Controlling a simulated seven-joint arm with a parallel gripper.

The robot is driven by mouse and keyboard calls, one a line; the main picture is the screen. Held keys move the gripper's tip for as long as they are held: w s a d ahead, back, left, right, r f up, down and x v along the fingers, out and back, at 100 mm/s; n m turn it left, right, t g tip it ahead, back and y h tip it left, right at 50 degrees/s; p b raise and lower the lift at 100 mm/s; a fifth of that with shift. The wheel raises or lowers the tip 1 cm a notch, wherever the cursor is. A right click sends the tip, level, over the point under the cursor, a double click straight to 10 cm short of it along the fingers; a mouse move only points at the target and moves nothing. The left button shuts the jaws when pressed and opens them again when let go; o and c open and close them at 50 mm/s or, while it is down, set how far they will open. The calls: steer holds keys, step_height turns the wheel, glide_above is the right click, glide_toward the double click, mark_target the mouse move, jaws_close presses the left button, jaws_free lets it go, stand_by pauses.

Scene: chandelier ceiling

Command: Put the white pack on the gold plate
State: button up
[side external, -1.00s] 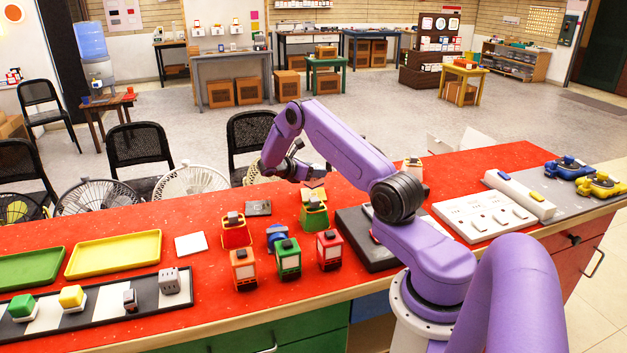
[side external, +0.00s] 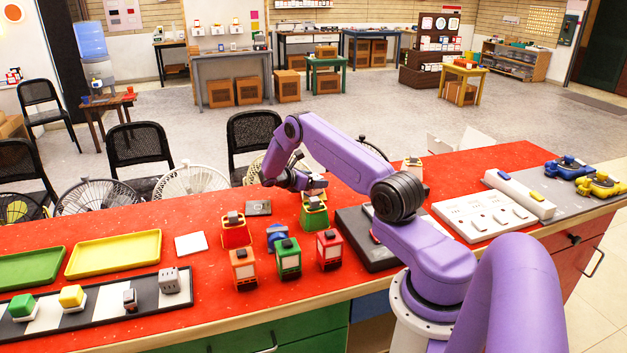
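A yellow, gold-like tray (side external: 115,253) lies flat and empty on the left part of the red counter. A thin white square (side external: 191,243) lies flat just right of it; I cannot tell if this is the white pack. My gripper (side external: 316,186) points down low over the counter's middle, behind a green block with a dark top (side external: 314,214). A small pale item shows at its fingertips, partly hidden, and I cannot tell if it is held. The fingers are too small to read.
Red (side external: 236,231), orange (side external: 243,270) and other coloured blocks stand close together in front of my gripper. A green tray (side external: 30,268) and a striped board (side external: 95,303) sit at left.

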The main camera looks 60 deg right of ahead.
steer(key=shift+w+a+r, duration=0.1)
steer(key=shift+a+r, duration=0.05)
steer(key=shift+r, duration=0.1)
steer(key=w+a+r+t+y, duration=0.1)
steer(key=w+a+r, duration=0.3)
steer(key=a, duration=0.8)
steer(key=w+a+r+t+y, duration=0.15)
steer(key=a+r, duration=0.45)
steer(key=a, duration=0.6)
steer(key=s+a+r+t+y, duration=0.1)
steer(key=s+a+r+y, duration=0.1)
steer(key=s+a, duration=0.35)
steer(key=s+a+r+t+y, duration=0.1)
steer(key=s+a+r+t, duration=0.15)
steer(key=a, duration=0.65)
steer(key=s+a+r+y, duration=0.1)
steer(key=s+a+y, duration=0.1)
steer(key=s, duration=0.7)
steer(key=s+a+r+y, duration=0.1)
steer(key=s+a+y, duration=0.2)
steer(key=s, duration=0.6)
steer(key=s+a+r+m+y, duration=0.1)
steer(key=s+a, duration=0.3)
steer(key=s, duration=0.5)
steer(key=shift+s+a+r+g+y, duration=0.15)
steer(key=shift+a+r+g+y, duration=0.2)
steer(key=shift+y, duration=0.4)
